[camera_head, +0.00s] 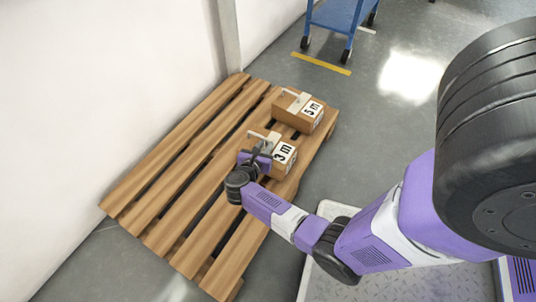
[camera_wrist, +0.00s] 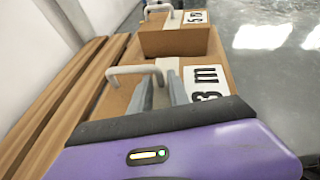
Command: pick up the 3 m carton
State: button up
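The 3 m carton (camera_head: 290,147) is a brown box with a white "3 m" label and a pale handle on top, lying on the wooden pallet. In the wrist view the 3 m carton (camera_wrist: 207,72) is partly hidden by my gripper. My gripper (camera_head: 264,147) is at the carton's top, close to the handle. In the wrist view my gripper (camera_wrist: 160,88) has two grey fingers standing apart, with the right end of the handle (camera_wrist: 133,71) appearing between them. I cannot tell whether the fingers touch it.
A similar 5 m carton (camera_head: 299,110) with its own handle stands just behind on the same pallet (camera_head: 190,160). A white wall (camera_head: 110,80) runs along the left. A blue cart (camera_head: 337,16) stands at the back beyond a yellow floor line. The pallet's left slats are bare.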

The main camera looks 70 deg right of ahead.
grip_shut()
jog(key=shift+w+r, duration=0.1)
dwell(1.3)
